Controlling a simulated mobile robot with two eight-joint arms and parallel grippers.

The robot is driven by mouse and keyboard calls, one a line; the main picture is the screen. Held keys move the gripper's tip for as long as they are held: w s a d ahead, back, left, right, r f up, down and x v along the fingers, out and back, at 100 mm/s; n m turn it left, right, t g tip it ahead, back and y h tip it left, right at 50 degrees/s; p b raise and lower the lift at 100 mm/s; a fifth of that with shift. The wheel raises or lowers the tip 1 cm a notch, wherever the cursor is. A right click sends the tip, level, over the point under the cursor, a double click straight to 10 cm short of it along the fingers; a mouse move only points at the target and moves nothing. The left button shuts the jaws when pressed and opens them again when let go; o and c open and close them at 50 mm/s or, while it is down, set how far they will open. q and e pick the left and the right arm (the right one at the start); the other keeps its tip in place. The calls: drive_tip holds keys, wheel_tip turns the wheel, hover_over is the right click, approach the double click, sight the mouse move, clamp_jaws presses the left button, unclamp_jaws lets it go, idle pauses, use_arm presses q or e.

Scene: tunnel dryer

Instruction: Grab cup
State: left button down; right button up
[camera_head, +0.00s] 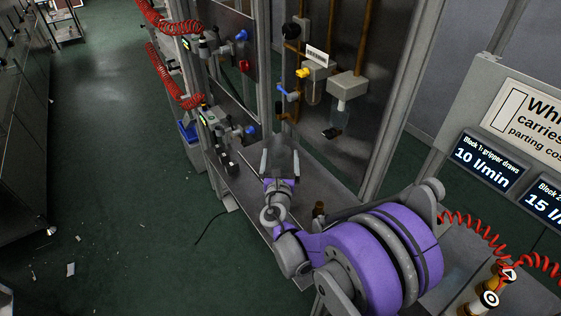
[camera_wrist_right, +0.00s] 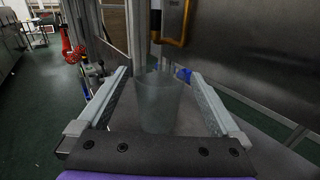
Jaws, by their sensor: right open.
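A translucent grey cup (camera_wrist_right: 158,103) stands upright between the two fingers of my right gripper (camera_wrist_right: 158,74) in the right wrist view. The fingers are open, with a gap visible on each side of the cup. My left gripper is not in view.
The narrow grey bench (camera_head: 240,186) runs below a metal panel with valves and pipes. A small brown object (camera_head: 319,209) stands right of my wrist. Red coiled hoses (camera_head: 166,70) hang at left.

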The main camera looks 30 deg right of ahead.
drive_tip(key=x, duration=0.2)
drive_tip(key=shift+w+d, duration=0.15)
drive_tip(key=shift+w, duration=0.15)
drive_tip(key=shift+s, duration=0.1)
drive_tip(key=c, duration=1.2)
drive_tip(key=shift+c, duration=0.2)
